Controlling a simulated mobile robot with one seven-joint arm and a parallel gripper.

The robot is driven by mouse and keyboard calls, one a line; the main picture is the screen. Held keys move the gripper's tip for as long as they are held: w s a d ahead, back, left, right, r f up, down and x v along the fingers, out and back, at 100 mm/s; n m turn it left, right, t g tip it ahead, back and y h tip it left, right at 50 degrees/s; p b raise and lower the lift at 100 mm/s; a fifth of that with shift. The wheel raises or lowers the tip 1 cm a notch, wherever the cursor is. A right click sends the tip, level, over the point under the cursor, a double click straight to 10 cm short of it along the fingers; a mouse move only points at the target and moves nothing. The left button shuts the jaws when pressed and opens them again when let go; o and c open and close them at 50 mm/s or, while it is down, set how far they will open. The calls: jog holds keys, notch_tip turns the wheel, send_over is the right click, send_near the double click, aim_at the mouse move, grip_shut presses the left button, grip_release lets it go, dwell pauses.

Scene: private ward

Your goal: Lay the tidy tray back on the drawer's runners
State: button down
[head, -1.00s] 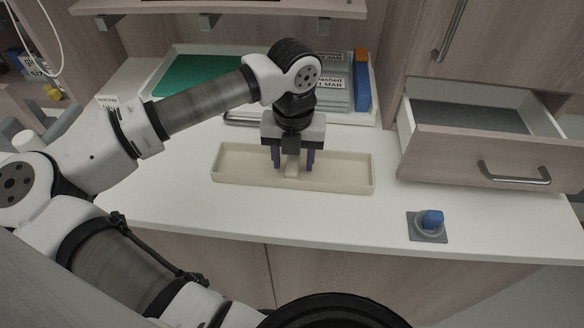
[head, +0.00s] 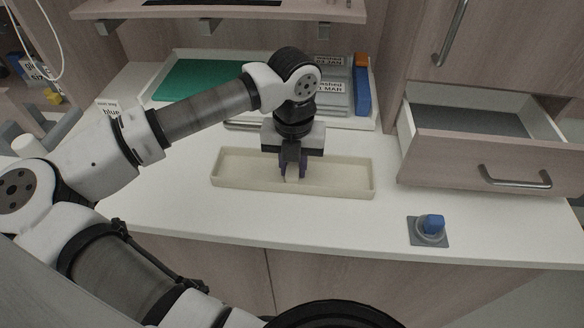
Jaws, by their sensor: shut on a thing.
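The tidy tray (head: 340,180) is a long, shallow cream tray on the white counter, in the middle of the head view. My gripper (head: 293,173) reaches down into the tray from above. Its purple-tipped fingers are closed on the tray's upright middle grip (head: 292,173), which they partly hide. The tray looks level and seems to rest on the counter. The drawer (head: 480,125) at the right stands pulled open, with a grey inside and a metal bar handle. Its runners cannot be made out clearly.
A blue knob on a grey plate (head: 430,228) sits near the counter's front edge. Behind my gripper is a white tray (head: 160,75) with a green sheet, labelled grey items and a blue-and-orange box (head: 361,85). A shelf (head: 230,10) hangs above. Counter between tidy tray and drawer is clear.

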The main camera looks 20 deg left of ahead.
jog(key=shift+r+p, duration=1.4)
jog(key=shift+r, duration=1.65)
